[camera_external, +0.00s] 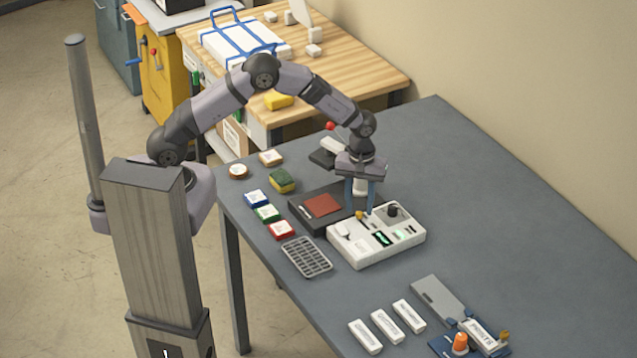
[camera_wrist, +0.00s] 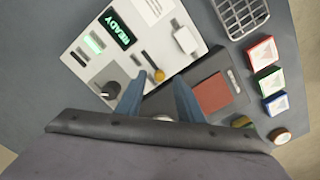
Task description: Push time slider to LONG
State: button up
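The white control panel (camera_external: 352,252) lies on the grey table, and it also shows in the wrist view (camera_wrist: 180,62). A slider with a yellow-orange knob (camera_wrist: 159,75) sits in a dark slot (camera_wrist: 148,60) near the panel's edge; the knob also shows in the external view (camera_external: 360,215). Its end labels are too small to read. My gripper (camera_external: 360,209) points down over that edge. In the wrist view its two blue fingers (camera_wrist: 159,84) are apart, with the knob in line with the gap between them. Contact with the knob cannot be told.
The panel has a dark rotary knob (camera_external: 393,210), a green READY display (camera_wrist: 118,29) and a white switch (camera_wrist: 186,40). A dark tray with a red-brown pad (camera_external: 322,205) adjoins it. A wire rack (camera_external: 306,257) and coloured blocks (camera_external: 282,230) lie left. Table right of the panel is clear.

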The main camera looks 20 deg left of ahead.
jog(key=shift+f, duration=0.65)
grip_shut()
jog(key=shift+s+d, duration=1.6)
jog(key=shift+d, duration=0.05)
jog(key=shift+a, duration=0.1)
grip_release()
jog(key=shift+r+b, duration=0.1)
jog(key=shift+b, duration=0.2)
notch_tip(320, 180, up, 7)
jog(key=b, duration=0.2)
jog(key=shift+b, duration=0.3)
